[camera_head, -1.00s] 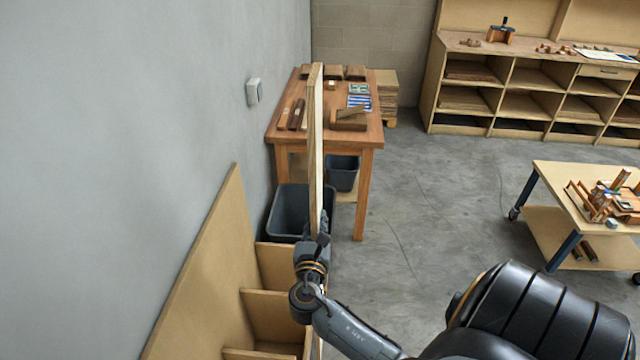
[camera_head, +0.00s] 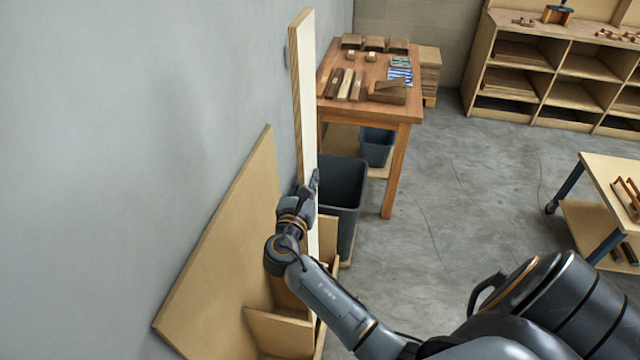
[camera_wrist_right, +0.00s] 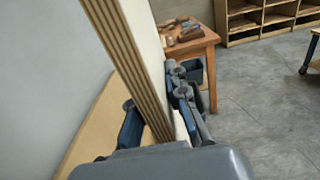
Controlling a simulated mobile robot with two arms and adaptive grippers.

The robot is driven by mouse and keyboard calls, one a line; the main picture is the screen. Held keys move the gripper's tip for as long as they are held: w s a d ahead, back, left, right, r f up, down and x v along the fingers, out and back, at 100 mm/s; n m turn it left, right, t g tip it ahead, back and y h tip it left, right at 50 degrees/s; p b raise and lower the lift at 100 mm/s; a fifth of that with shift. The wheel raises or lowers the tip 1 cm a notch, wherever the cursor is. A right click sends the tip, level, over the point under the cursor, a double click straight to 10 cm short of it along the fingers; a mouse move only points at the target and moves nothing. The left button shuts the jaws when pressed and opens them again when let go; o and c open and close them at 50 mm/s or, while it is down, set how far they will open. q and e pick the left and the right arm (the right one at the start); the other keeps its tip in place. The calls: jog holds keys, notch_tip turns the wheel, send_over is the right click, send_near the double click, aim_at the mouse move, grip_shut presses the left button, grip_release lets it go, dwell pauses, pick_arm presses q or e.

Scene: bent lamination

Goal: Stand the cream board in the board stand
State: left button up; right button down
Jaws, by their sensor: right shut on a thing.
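The cream board (camera_head: 307,90) is long, pale-faced and has a striped laminated edge. It stands nearly upright in the head view, in front of the grey wall. My right gripper (camera_head: 308,190) is shut on it along its length; the wrist view shows the board (camera_wrist_right: 150,50) between the two fingers (camera_wrist_right: 158,112). The board stand (camera_head: 225,255) is a tan wooden frame with a tall back panel against the wall and low dividers (camera_head: 280,330). The board passes down behind my wrist into the stand's area; its lower end is hidden. My left gripper is not in view.
A dark bin (camera_head: 342,190) stands just behind the stand. A wooden workbench (camera_head: 400,112) with blocks is beyond it, with a smaller bin (camera_head: 376,146) below. A wheeled cart (camera_head: 590,195) is at the right. Bare concrete floor lies between.

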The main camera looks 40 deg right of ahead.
jog(key=shift+w+a+b, duration=2.1)
jog(key=shift+w+a, duration=0.15)
jog(key=shift+w, duration=0.35)
notch_tip(320, 180, down, 18)
jog(key=b, duration=1.2)
jog(key=shift+f, duration=0.2)
jog(key=shift+f+b, duration=1.2)
jog(key=shift+f, duration=0.2)
jog(key=shift+w+a, duration=0.15)
jog(key=shift+w, duration=0.05)
jog(key=shift+n, duration=0.4)
jog(key=shift+w+a+b, duration=0.95)
jog(key=shift+w+a, duration=0.65)
jog(key=shift+w, duration=0.1)
jog(key=c, duration=1.3)
grip_release()
jog(key=shift+o, duration=0.2)
jog(key=shift+s, duration=0.1)
